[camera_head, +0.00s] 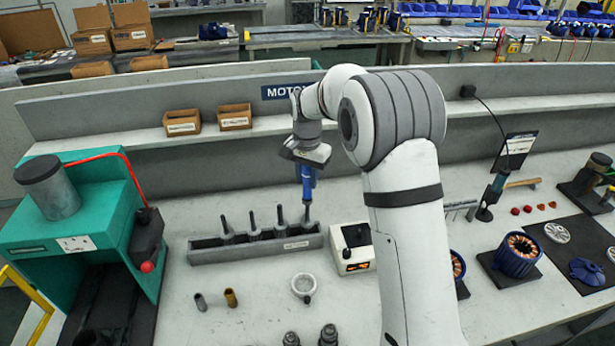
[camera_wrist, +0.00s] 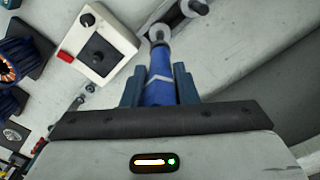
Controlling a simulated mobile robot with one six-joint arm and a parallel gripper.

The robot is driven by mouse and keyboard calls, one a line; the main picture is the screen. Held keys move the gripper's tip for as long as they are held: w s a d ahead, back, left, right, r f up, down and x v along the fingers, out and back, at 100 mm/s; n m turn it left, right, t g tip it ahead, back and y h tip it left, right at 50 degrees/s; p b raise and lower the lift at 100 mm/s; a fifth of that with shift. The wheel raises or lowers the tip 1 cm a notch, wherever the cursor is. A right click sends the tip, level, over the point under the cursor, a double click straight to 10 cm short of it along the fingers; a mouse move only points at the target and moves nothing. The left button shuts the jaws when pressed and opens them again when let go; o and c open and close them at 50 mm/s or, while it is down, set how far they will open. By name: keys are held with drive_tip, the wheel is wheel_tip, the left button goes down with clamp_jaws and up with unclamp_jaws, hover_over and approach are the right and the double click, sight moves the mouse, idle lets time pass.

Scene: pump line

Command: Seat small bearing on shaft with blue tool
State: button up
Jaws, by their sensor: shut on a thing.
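My gripper (camera_head: 307,168) is shut on the blue tool (camera_head: 307,187) and holds it upright, pointing down, over the right end of a grey rack (camera_head: 205,253). Several upright shafts (camera_head: 253,227) stand in the rack. The tool's lower end is at the rightmost rack position; I cannot tell whether it touches a shaft there. In the wrist view the blue tool (camera_wrist: 160,92) lies between the two fingers (camera_wrist: 158,78), its grey tip close to a pale round part (camera_wrist: 160,33). I cannot make out the small bearing for certain.
A white box with a black knob (camera_head: 352,247) stands just right of the rack. In front are a pale ring-shaped dish (camera_head: 303,284) and small cylinders (camera_head: 231,298). A green press (camera_head: 75,235) is at left. A shelf (camera_head: 210,134) with two cardboard bins runs behind.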

sight(307, 197)
drive_tip(key=shift+f+b, duration=0.55)
drive_tip(key=shift+f, duration=0.3)
idle(0.8)
drive_tip(key=shift+f+b, duration=1.85)
drive_tip(key=shift+f, duration=1.15)
drive_tip(key=shift+r, duration=0.1)
drive_tip(key=shift+r+p, duration=2.8)
drive_tip(key=shift+r, duration=1.35)
